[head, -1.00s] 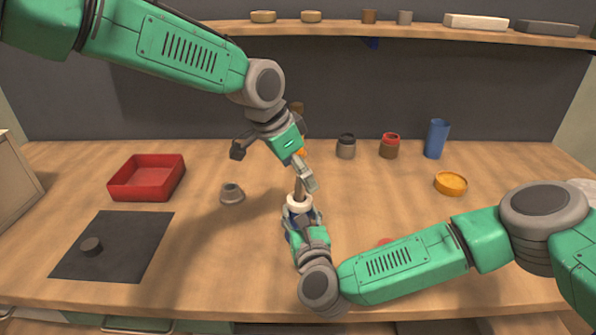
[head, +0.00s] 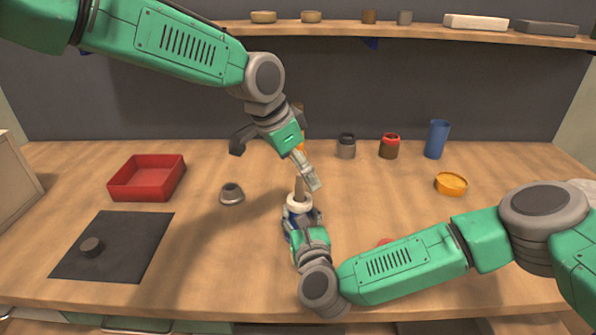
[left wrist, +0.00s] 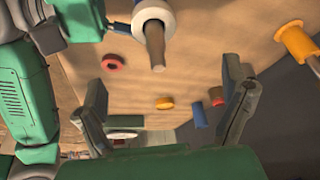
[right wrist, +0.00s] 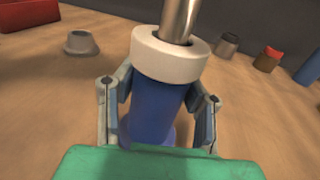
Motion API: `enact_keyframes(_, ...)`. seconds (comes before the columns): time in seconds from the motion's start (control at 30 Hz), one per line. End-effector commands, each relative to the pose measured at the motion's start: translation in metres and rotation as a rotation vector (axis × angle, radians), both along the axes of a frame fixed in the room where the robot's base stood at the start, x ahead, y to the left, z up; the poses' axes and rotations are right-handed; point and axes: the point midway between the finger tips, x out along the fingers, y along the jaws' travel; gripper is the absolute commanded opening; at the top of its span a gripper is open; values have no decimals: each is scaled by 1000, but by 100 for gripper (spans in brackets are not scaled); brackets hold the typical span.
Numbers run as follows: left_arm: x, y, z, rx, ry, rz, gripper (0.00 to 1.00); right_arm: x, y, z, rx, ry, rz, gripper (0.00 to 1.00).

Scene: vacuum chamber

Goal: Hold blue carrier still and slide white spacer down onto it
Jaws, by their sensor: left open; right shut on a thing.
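The blue carrier (right wrist: 155,108) stands upright between the fingers of my right gripper (right wrist: 160,92), which is shut on it. A metal post (right wrist: 180,18) rises from it. The white spacer (right wrist: 170,55) is a thick ring around the post, at the carrier's top; whether it is fully seated I cannot tell. In the head view the spacer (head: 299,202) shows above my right gripper (head: 303,226). My left gripper (head: 276,165) is open above and behind the spacer, apart from it. The left wrist view shows the post's end (left wrist: 155,48) and spacer (left wrist: 166,12) beyond its empty, spread fingers (left wrist: 166,105).
A grey cone-shaped piece (head: 232,194) stands to the left, with a red tray (head: 147,178) and dark mat (head: 112,245) farther left. Two jars, a blue cup (head: 437,139) and an orange disc (head: 451,183) stand right. A shelf (head: 400,30) runs along the back.

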Motion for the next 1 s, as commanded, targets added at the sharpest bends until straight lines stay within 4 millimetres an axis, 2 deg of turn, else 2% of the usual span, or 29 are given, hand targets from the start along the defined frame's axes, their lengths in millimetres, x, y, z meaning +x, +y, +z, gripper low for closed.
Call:
enact_keyframes(0.7,0,0,52,0,-1,0,92,-1,0,-2,-1,4,1,0)
enact_keyframes(1.0,0,0,60,-1,2,0,92,-1,0,-2,-1,4,1,0)
